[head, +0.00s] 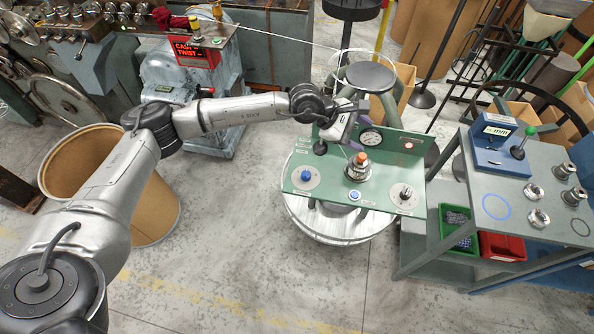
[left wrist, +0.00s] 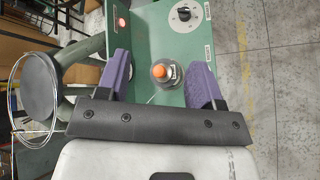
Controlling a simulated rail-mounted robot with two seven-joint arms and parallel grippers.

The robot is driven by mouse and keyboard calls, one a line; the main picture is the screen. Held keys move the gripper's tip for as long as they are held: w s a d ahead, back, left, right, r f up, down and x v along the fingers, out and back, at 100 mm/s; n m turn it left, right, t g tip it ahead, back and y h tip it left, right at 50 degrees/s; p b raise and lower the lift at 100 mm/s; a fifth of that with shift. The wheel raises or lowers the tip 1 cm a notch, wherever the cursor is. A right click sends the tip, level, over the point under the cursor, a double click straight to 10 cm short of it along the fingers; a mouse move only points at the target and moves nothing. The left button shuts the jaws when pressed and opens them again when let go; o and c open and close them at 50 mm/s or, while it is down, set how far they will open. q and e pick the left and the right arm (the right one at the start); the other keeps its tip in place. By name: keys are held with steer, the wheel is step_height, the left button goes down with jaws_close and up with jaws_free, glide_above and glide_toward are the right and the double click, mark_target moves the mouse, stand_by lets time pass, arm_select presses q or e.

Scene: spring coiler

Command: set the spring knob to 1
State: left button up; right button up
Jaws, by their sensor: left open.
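A green control panel (head: 330,192) stands on a round metal drum and carries several controls. A blue knob (head: 306,175) sits on a round dial at its left. A metal piece with an orange cap (head: 362,160) stands in the middle. A dark knob (head: 405,192) on a pale dial is at the right; it also shows in the left wrist view (left wrist: 184,14). My left gripper (head: 358,128) is open with purple fingers, above the panel's back part. In the left wrist view, the orange cap (left wrist: 163,73) appears between the fingers, apart from both.
A gauge (head: 371,139) and a red light (head: 409,146) are on the panel's raised back. A blue button (head: 354,195) is at its front edge. A side table (head: 520,235) with a blue device (head: 500,145) stands at the right. A cardboard drum (head: 150,205) is at the left.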

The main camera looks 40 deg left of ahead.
mark_target(306, 172)
arm_select(q)
steer(key=s+a+f+m+g+y, duration=0.7)
steer(key=s+a+f+m+y, duration=0.15)
steer(key=a, duration=0.25)
steer(key=shift+m+h, duration=0.25)
steer(key=shift+m, duration=0.1)
steer(key=f, duration=0.4)
steer(key=w+f, duration=0.1)
steer(key=f, duration=0.7)
steer(key=shift+w+d+f+b, duration=0.15)
steer(key=shift+d+f+b, duration=0.1)
steer(key=shift+d+b, duration=0.1)
steer(key=shift+c, duration=0.2)
steer(key=c, duration=0.9)
